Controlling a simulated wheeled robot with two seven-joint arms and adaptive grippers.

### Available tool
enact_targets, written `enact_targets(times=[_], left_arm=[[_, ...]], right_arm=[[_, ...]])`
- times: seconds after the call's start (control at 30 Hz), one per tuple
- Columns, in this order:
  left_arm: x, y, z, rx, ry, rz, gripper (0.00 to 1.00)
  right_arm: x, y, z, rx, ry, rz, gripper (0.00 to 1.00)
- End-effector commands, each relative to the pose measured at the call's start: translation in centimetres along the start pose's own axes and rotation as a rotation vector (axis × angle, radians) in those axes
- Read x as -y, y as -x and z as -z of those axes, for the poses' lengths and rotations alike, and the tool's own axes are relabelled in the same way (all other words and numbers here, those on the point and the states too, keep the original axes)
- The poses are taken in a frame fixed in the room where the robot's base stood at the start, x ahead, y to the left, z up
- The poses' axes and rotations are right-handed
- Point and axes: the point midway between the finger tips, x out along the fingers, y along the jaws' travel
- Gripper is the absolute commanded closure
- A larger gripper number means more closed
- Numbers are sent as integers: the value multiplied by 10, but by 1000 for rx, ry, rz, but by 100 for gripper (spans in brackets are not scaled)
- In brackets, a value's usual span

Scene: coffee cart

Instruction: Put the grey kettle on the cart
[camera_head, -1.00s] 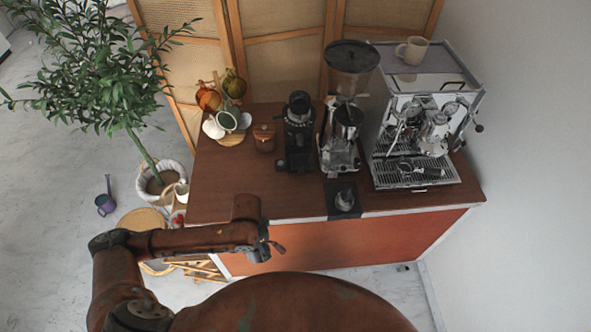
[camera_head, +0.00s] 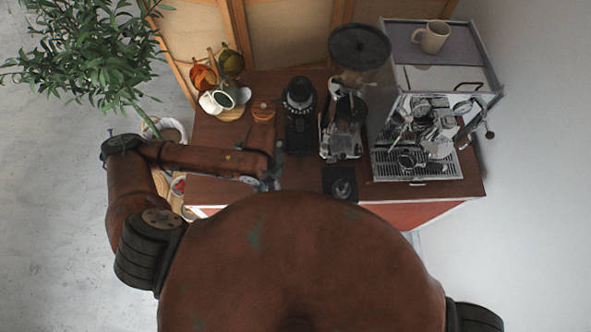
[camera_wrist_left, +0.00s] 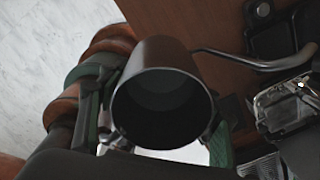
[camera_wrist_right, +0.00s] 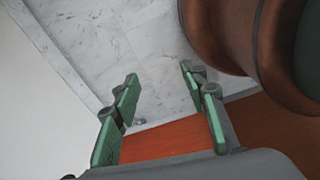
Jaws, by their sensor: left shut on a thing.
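The grey kettle (camera_wrist_left: 152,70) shows in the left wrist view as a dark grey cup-shaped body, its round dark opening facing the camera. A thin curved spout (camera_wrist_left: 245,60) runs off to the right. My left gripper (camera_wrist_left: 163,112) is shut on the kettle, with green fingers on both sides of the body. In the head view my left gripper (camera_head: 266,180) is over the front left part of the cart's brown top (camera_head: 222,165); the kettle is hard to make out there. Whether it touches the top cannot be told. My right gripper (camera_wrist_right: 160,90) is open and empty.
A black grinder (camera_head: 299,115), a second grinder (camera_head: 345,135) and an espresso machine (camera_head: 425,150) stand on the cart. White cups (camera_head: 211,102) are at the back left and a black mat (camera_head: 340,182) at the front. A potted plant (camera_head: 85,50) stands left.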

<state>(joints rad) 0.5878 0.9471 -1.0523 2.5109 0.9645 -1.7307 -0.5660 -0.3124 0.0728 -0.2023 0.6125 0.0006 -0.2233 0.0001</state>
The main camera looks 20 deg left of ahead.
Motion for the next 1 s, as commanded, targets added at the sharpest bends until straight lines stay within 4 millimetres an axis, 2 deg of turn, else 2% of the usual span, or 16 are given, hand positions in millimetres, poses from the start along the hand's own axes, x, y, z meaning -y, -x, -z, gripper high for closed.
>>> enact_targets(times=[0.03, 0.27, 0.3, 0.47, 0.6, 0.73, 1.0], left_arm=[[6, -9, 1, -2, 1, 5, 82], [28, -18, 1, -1, 2, 4, 82], [38, -18, 2, -6, 4, -2, 82], [76, -31, 2, -4, 4, 0, 82], [95, -59, 1, -4, 2, -1, 82], [108, -76, 1, -3, 1, 0, 82], [121, -96, 1, -4, 2, -2, 82]], right_arm=[[0, -16, -2, 1, 0, 0, 60], [-4, -51, 9, -17, 5, -5, 60], [-5, -42, 15, -22, 6, -6, 60], [-8, -33, 23, -34, 7, -8, 60], [-10, -32, 20, -30, 6, -11, 60], [-12, -31, 14, -23, 5, -13, 60], [-12, -28, 8, -14, 4, -13, 60]])
